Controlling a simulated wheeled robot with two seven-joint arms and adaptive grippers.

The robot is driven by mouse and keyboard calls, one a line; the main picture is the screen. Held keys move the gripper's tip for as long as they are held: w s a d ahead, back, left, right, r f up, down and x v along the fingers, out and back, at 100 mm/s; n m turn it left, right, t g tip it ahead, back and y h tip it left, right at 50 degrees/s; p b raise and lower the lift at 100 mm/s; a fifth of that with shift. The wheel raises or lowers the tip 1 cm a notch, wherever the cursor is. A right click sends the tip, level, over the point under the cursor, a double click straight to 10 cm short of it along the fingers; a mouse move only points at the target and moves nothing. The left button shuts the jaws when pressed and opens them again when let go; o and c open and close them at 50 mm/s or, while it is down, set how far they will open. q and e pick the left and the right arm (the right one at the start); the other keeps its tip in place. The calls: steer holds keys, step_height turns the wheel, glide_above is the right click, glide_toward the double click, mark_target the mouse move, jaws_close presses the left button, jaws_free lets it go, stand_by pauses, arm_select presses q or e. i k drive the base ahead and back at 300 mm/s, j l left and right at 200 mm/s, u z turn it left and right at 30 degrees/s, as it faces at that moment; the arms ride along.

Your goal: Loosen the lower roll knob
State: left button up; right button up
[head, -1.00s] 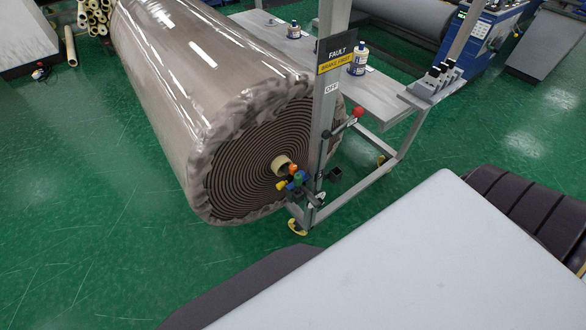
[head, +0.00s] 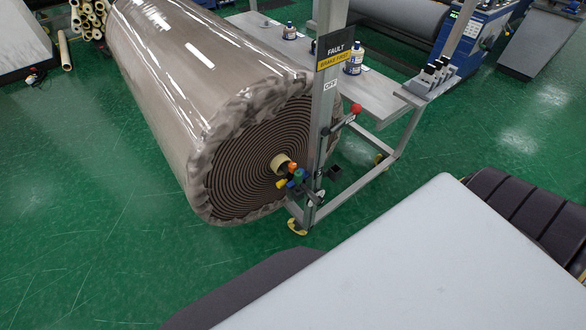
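A large plastic-wrapped roll (head: 165,75) lies on the green floor, its spiral end facing me. A pale core (head: 279,163) sticks out at its centre. Beside the core, at the foot of a metal post (head: 321,135), is a cluster of small coloured parts: orange (head: 292,167), green (head: 298,177), yellow (head: 281,184) and blue (head: 291,185). I cannot tell which of them is the lower roll knob. A lever with a red ball (head: 356,108) is on the post above them. Neither of my grippers is in view.
The post carries a "FAULT / BRAKE FIRST" sign (head: 337,55) and an "OFF" label (head: 329,85). A grey table (head: 375,98) with bottles stands behind it, on a metal frame (head: 395,150). A pale flat panel (head: 410,265) fills the lower right. Green floor is clear at left.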

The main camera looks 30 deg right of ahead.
mark_target(292, 166)
steer(key=k+j+z, duration=0.2)
steer(key=j, duration=0.25)
steer(key=j+z, duration=0.15)
steer(key=j, duration=0.25)
steer(key=k+j+z, duration=0.2)
steer(key=j, duration=0.2)
